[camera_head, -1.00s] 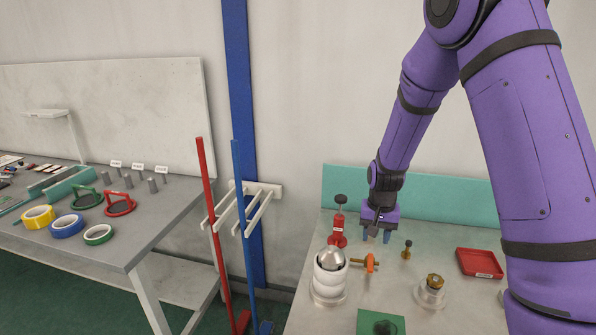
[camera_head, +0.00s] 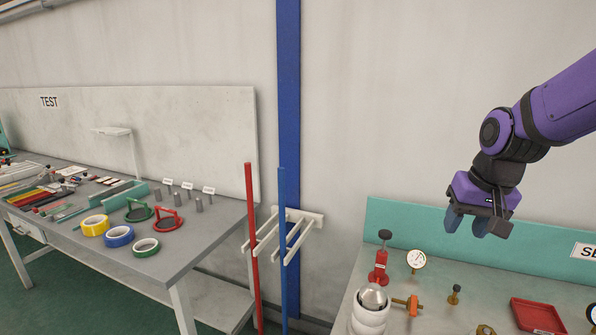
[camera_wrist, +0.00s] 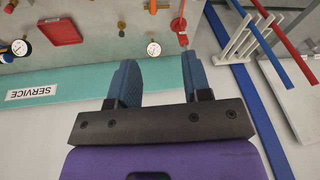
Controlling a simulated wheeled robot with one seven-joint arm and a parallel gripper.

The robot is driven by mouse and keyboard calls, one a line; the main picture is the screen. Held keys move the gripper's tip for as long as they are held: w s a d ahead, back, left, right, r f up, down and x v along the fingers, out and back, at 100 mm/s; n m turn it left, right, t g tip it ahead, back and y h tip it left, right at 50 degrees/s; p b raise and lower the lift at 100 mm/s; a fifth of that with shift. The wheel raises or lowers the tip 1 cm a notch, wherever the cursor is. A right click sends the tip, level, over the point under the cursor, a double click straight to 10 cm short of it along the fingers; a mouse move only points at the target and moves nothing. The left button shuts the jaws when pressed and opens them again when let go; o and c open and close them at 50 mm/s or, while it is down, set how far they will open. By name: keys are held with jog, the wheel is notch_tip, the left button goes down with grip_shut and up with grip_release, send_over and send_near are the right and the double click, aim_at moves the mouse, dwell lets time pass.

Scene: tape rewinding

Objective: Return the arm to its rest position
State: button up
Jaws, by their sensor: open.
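My gripper (camera_head: 466,222) is raised in the air at the right of the head view, in front of the wall and above the teal back panel (camera_head: 400,213) of the right bench. Its two blue fingers are apart and nothing is between them. In the wrist view my gripper (camera_wrist: 158,82) also shows open and empty, with the bench at the top of the picture. My purple arm reaches in from the right edge, bent at the wrist. The fingers touch nothing.
Below stand a red clamp-like device (camera_head: 379,265), a gauge (camera_head: 416,260), white rings (camera_head: 369,312) and a red tray (camera_head: 538,317). Red (camera_head: 253,245) and blue (camera_head: 283,245) poles stand by a white rack (camera_head: 297,220). Tape rolls (camera_head: 119,235) lie on the left table. The wall area is free.

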jog(key=s+r+n+t, duration=0.1)
jog(key=s+r, duration=0.3)
jog(key=s, duration=0.4)
jog(key=s+r+n+t, duration=0.1)
jog(key=s+r, duration=0.2)
jog(key=s, duration=0.6)
jog(key=shift+r+h, duration=0.4)
